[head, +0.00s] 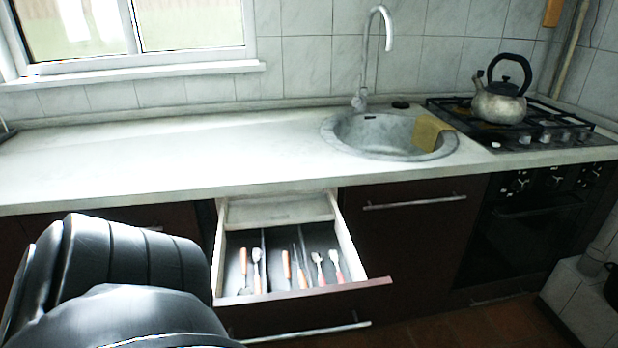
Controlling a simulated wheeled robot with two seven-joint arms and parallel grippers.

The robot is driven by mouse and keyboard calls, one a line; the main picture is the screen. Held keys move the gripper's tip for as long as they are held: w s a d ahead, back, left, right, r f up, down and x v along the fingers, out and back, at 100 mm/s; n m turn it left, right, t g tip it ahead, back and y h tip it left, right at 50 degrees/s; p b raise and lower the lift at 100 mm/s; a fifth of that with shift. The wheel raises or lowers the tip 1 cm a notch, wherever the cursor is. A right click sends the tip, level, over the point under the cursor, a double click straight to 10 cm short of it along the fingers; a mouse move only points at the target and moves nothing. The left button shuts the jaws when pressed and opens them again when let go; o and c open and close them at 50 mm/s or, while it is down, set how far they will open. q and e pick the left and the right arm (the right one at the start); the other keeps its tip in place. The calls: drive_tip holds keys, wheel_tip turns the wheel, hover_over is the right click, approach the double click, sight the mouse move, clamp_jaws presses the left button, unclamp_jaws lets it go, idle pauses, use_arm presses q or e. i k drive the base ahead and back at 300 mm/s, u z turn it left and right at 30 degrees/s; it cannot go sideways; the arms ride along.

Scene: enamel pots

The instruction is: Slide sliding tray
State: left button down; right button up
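A drawer (338,293) under the counter is pulled open. A pale, shallow sliding tray (278,211) lies across the back of the drawer, near the counter's front edge, and spans between its side walls. It looks empty. In front of it, the dark compartments of the drawer hold several orange-handled utensils. My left arm's black links fill the lower left of the head view and end left of the drawer; my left gripper is not visible. My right gripper is not in view.
The white counter (180,155) above the drawer is clear. A closed dark cabinet (405,240) stands right of the drawer.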

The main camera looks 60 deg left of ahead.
sight(315, 207)
drive_tip(key=u, duration=0.45)
drive_tip(key=k, duration=0.3)
drive_tip(key=u, duration=0.5)
